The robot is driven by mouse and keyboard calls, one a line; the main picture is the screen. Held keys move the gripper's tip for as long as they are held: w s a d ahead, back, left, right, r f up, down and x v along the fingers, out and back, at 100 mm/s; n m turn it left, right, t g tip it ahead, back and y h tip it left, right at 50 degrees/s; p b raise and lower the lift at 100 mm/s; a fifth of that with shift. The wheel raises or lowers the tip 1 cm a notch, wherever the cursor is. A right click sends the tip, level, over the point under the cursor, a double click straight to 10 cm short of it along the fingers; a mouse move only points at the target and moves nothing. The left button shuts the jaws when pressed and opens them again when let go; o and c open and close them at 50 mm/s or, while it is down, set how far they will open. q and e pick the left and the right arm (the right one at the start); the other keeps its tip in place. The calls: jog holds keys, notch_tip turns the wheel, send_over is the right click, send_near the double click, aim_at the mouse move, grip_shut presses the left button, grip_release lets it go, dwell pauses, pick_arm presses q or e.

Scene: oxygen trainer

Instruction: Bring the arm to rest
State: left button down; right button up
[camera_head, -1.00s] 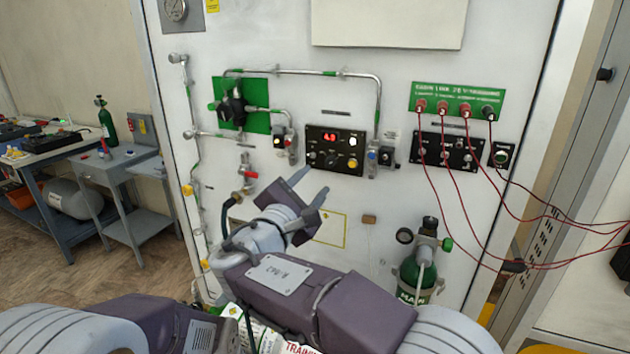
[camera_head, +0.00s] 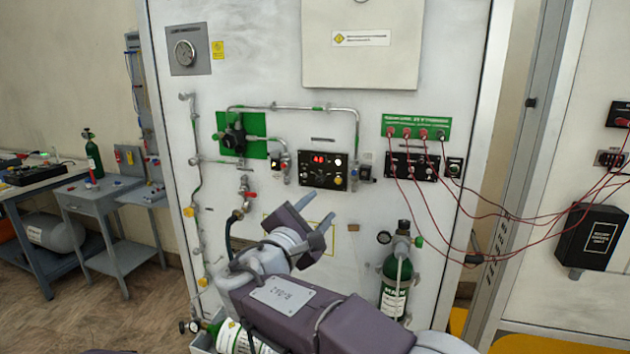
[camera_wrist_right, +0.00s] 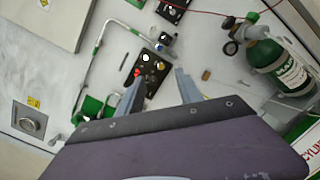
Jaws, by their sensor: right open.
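My right arm (camera_head: 300,305) reaches in from the lower right of the head view. Its gripper (camera_head: 318,217) is open and empty, with two grey fingers apart, in front of the white trainer panel (camera_head: 290,60). In the head view the fingers appear below the black control box with a red display (camera_head: 325,171). In the right wrist view the gripper (camera_wrist_right: 158,88) also shows open, with nothing between its fingers. My left gripper is not in view.
A green cylinder (camera_head: 397,285) stands right of my right gripper. A white and green cylinder (camera_head: 240,338) lies below the arm. Red cables (camera_head: 500,212) hang across the right side. A grey cart (camera_head: 105,195) and workbench (camera_head: 35,182) stand at the left.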

jog(key=s+d+f+m+g+h+p, duration=0.1)
jog(key=d+m+g+h+p, duration=0.15)
jog(key=d, duration=0.75)
jog(key=s+d+f+m+g+h+p, duration=0.15)
jog(key=d+g, duration=0.25)
jog(key=d, duration=0.5)
jog(key=s+d+f+m+g+y+p, duration=0.25)
jog(key=s+d+f+m+g, duration=0.2)
jog(key=s+d+f, duration=0.4)
jog(key=s+a+f+m+g+y+p, duration=0.15)
jog(key=s+f+m+g+y, duration=0.3)
jog(key=s+f, duration=0.65)
jog(key=s+a+f+m+y, duration=0.4)
jog(key=a+f+m, duration=0.2)
jog(key=a+m, duration=0.2)
jog(key=shift+s+a+f+m+y, duration=0.3)
jog(key=shift+s+a+m, duration=0.1)
jog(key=shift+m, duration=0.3)
